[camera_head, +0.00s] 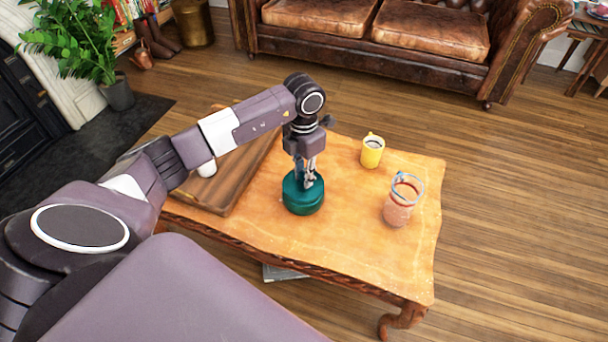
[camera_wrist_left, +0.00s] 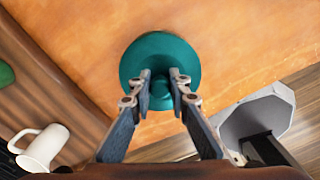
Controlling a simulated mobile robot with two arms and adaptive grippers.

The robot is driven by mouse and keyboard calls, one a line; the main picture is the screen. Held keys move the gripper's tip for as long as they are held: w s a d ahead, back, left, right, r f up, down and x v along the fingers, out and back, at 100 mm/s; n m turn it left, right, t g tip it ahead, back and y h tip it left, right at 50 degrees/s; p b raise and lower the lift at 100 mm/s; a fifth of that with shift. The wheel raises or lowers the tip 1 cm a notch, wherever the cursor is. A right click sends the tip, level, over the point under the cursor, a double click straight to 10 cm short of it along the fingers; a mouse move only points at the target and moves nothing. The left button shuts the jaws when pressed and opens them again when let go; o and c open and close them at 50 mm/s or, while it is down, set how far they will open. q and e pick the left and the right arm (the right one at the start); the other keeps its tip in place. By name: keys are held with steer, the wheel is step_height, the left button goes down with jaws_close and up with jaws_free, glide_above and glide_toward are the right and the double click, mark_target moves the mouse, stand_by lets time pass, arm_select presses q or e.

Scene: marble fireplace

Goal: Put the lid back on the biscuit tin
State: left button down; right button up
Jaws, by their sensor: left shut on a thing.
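The teal biscuit tin (camera_head: 303,204) stands upright near the middle of the wooden coffee table. Its round teal lid (camera_wrist_left: 160,50) shows from above in the left wrist view, with a small knob in the middle. My left gripper (camera_head: 308,180) points straight down over the tin. Its two fingertips, also in the left wrist view (camera_wrist_left: 160,78), are shut on the lid's knob. The lid is level and lined up over the tin. I cannot tell whether a thin gap is left between them. My right gripper is in neither view.
A yellow mug (camera_head: 372,152) and a glass jar (camera_head: 398,205) with a blue ring at its top stand to the right on the table (camera_head: 345,240). A wooden tray (camera_head: 228,208) with a white mug (camera_wrist_left: 45,147) lies to the left. A leather sofa (camera_head: 350,45) stands behind.

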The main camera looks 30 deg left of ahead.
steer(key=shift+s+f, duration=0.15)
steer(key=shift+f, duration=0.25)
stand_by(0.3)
arm_select(q)
steer(key=c, duration=1.7)
jaws_free()
steer(key=shift+c, duration=0.2)
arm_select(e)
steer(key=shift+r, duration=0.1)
arm_select(q)
steer(key=shift+o, duration=0.3)
steer(key=o, duration=0.4)
steer(key=shift+r, duration=0.15)
